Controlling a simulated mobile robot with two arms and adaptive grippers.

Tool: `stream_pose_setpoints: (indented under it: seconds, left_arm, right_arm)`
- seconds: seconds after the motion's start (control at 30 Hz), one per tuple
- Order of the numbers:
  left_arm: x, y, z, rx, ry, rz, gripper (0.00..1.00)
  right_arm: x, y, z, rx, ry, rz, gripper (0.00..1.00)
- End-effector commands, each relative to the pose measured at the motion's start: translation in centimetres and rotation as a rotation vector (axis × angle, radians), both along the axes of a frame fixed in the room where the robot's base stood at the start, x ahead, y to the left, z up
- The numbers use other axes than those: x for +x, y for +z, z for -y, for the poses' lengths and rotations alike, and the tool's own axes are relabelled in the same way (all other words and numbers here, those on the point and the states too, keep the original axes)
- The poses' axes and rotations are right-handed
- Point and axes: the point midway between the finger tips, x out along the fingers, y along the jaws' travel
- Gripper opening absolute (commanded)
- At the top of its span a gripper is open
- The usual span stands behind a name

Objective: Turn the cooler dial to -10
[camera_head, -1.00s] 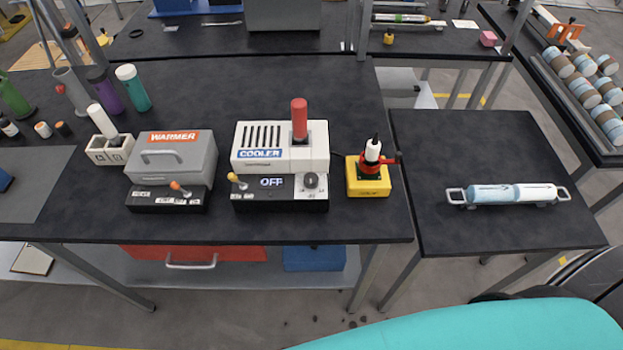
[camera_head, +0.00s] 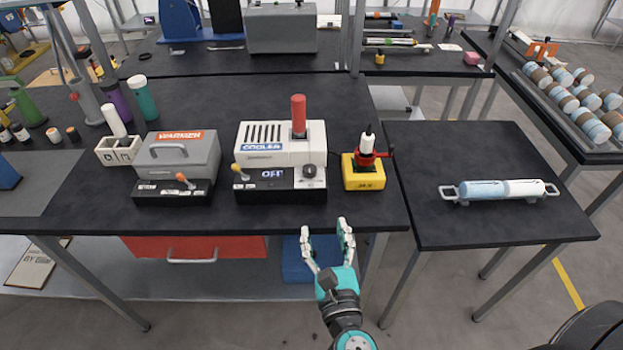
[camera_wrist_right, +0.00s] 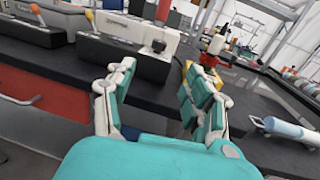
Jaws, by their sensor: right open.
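The white cooler (camera_head: 258,158) stands on the black table, with a red cylinder (camera_head: 298,116) upright in its top. Its black front panel has a display reading OFF (camera_head: 272,174), an orange-yellow lever on the left and a round dark dial (camera_head: 308,172) on the right. The dial also shows in the right wrist view (camera_wrist_right: 158,46). My right gripper (camera_head: 326,228) is open and empty in front of the table edge, below and apart from the dial. In the right wrist view its fingers (camera_wrist_right: 158,88) are spread, pointing towards the table. My left gripper is not in view.
A grey warmer (camera_head: 190,160) stands left of the cooler. A yellow block holding a red and white device (camera_head: 364,178) stands close to its right. The table strip in front of the cooler is clear. A side table (camera_head: 480,150) holds a blue-white cylinder on a rack.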

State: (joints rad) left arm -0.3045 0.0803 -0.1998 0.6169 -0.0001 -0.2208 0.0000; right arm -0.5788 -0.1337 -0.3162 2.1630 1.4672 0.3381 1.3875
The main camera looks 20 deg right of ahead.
Motion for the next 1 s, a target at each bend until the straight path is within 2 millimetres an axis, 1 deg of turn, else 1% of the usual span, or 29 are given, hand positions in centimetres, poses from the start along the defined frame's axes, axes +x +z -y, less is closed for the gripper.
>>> stream_pose_setpoints:
  seconds: [0.03, 0.17, 0.3, 0.47, 0.6, 0.7, 0.8, 0.9, 1.0]
  left_arm:
    - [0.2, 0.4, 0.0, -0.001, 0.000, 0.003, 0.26]
    - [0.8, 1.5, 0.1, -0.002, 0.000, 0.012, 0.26]
    - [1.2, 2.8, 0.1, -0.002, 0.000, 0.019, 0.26]
    - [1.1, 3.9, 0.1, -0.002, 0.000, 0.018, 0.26]
    - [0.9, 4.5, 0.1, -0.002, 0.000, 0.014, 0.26]
    - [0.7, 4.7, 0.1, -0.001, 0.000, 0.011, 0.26]
    - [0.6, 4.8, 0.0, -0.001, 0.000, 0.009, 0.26]
    - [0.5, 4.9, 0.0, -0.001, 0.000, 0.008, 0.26]
    - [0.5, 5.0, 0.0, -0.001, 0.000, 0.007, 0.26]
  right_arm:
    - [0.4, 0.3, 0.1, 0.004, -0.002, 0.004, 0.53]
    - [2.3, 0.6, 0.4, 0.002, -0.002, 0.003, 0.53]
    - [5.2, 0.7, 0.7, -0.002, 0.000, 0.005, 0.53]
    - [8.7, 0.6, 1.3, -0.003, 0.000, 0.004, 0.53]
    - [11.7, 0.5, 1.7, -0.003, 0.001, 0.003, 0.53]
    - [13.6, 0.4, 2.0, -0.005, 0.001, 0.002, 0.53]
    - [15.2, 0.3, 2.3, -0.004, 0.001, 0.002, 0.53]
    - [16.2, 0.2, 2.4, -0.004, 0.001, 0.001, 0.53]
    - [16.8, 0.2, 2.5, -0.004, 0.001, 0.001, 0.53]
